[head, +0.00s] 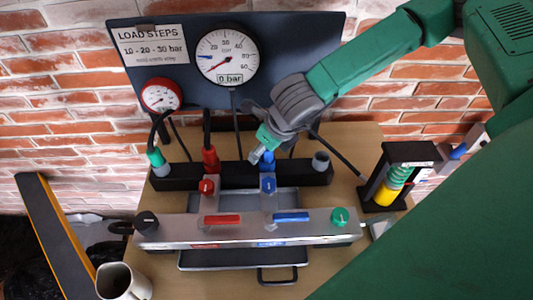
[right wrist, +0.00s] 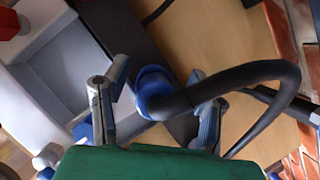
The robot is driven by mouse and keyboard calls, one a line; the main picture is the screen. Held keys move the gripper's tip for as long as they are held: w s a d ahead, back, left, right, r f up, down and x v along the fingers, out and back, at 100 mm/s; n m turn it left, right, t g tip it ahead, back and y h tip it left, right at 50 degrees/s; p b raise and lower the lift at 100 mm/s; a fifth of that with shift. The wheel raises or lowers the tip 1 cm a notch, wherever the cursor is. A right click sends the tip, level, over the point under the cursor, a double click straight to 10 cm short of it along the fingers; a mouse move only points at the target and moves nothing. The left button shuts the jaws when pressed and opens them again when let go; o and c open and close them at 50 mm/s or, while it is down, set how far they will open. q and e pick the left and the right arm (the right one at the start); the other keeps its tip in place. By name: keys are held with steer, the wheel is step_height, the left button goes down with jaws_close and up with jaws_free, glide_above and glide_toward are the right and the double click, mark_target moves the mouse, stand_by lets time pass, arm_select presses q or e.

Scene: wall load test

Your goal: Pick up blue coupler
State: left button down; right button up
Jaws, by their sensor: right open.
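The blue coupler (head: 268,157) stands in the black rail (head: 237,175) on the table, partly hidden by my right gripper (head: 258,154) in the head view. In the right wrist view the blue coupler (right wrist: 153,86) has a black hose running off to the right. There my right gripper (right wrist: 157,78) is open, with one finger on each side of the coupler. Gaps show beside the coupler, and I cannot tell whether either finger touches it. My left gripper is not in view.
A grey manifold (head: 250,228) with valves and switches lies in front. A gauge panel (head: 180,72) stands behind. A mug (head: 122,282) and a spring fixture (head: 393,178) flank the table.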

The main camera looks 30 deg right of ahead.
jaws_close()
steer(key=shift+r, duration=0.1)
step_height(320, 180, up, 10)
steer(key=shift+f+p, duration=0.1)
steer(key=shift+p, duration=0.6)
